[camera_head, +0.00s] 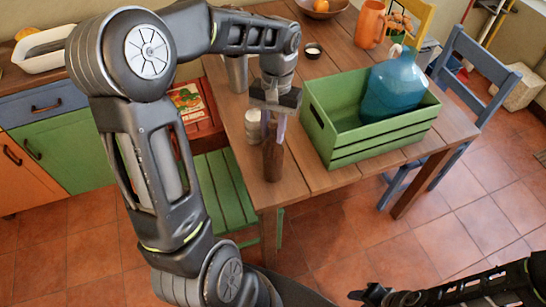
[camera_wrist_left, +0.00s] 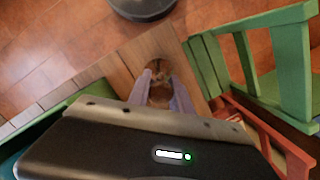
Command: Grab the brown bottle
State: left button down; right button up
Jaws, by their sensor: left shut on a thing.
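The brown bottle (camera_head: 272,162) stands near the front edge of the wooden table, left of the green crate. My left gripper (camera_head: 273,128) comes down on it from above and is shut on its upper part. In the left wrist view the bottle (camera_wrist_left: 159,92) sits between the two pale fingers of my left gripper (camera_wrist_left: 161,97). The bottle looks upright, and I cannot tell whether its base touches the table. My right gripper (camera_head: 376,294) is at the bottom right, away from the table, and its jaw opening is unclear.
The green crate (camera_head: 345,155) holds a blue jug (camera_head: 394,85). White stacked cups (camera_head: 253,127) stand close left of the bottle, with a metal cup (camera_head: 237,74) behind. An orange pitcher (camera_head: 370,24) stands farther back. A green chair (camera_head: 222,190) is at the table's left.

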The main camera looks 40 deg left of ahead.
pick_arm(q)
jog(key=shift+r, duration=0.1)
notch_tip(320, 180, up, 6)
jog(key=shift+w+r, duration=0.1)
notch_tip(320, 180, up, 3)
jog(key=shift+r+p, duration=0.15)
jog(key=shift+p, duration=0.6)
jog(key=shift+r+p, duration=0.3)
jog(key=shift+f, duration=0.15)
